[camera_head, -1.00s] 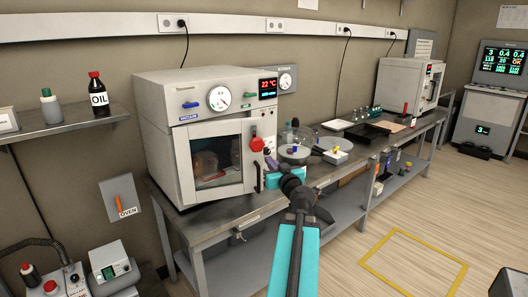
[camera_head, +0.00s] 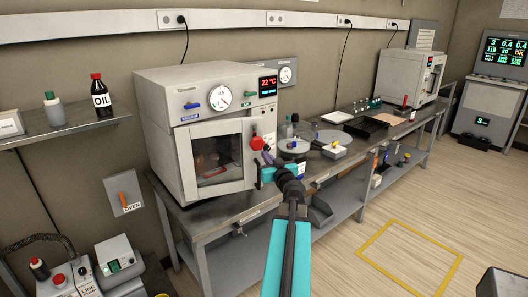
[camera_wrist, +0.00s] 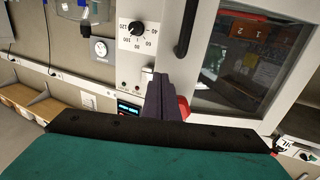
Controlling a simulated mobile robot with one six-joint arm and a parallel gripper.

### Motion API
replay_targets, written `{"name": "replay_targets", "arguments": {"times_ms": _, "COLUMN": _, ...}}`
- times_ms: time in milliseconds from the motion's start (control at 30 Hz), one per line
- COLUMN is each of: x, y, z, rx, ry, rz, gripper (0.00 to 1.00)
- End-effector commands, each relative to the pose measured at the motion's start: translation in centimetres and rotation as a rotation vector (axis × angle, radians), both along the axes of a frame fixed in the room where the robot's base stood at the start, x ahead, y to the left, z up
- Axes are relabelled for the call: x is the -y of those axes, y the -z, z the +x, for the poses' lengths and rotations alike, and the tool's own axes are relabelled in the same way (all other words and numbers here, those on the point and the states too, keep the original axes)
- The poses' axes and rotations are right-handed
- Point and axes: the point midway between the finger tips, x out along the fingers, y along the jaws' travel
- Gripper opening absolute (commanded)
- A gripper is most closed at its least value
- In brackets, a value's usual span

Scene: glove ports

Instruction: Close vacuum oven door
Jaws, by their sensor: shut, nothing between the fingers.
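The vacuum oven is a pale grey box (camera_head: 160,95) on the bench at left in the head view. Its door (camera_head: 183,165), with a dark window (camera_head: 212,165), looks nearly flush with the front; I cannot tell whether a narrow gap remains. A red knob (camera_head: 257,143) and a black handle (camera_head: 259,176) are at the door's right side. My gripper (camera_head: 268,158) is just right of these. In the wrist view my gripper (camera_wrist: 165,82) is shut and empty, beside the door frame (camera_wrist: 205,60), with the red knob (camera_wrist: 184,107) partly behind it. Contact is unclear.
A shelf (camera_head: 60,128) with bottles is at left. Open floor with a yellow outline (camera_head: 410,262) lies at right.

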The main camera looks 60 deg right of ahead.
Motion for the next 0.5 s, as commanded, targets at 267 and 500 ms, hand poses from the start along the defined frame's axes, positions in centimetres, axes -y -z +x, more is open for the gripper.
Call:
{"name": "replay_targets", "arguments": {"times_ms": 267, "x": 1.5, "y": -0.2, "z": 1.9, "rx": 0.0, "ry": 0.0, "rz": 0.0, "gripper": 0.0}}
{"name": "replay_targets", "arguments": {"times_ms": 500, "x": 1.9, "y": -0.1, "z": 2.4, "rx": 0.0, "ry": 0.0, "rz": 0.0, "gripper": 0.0}}
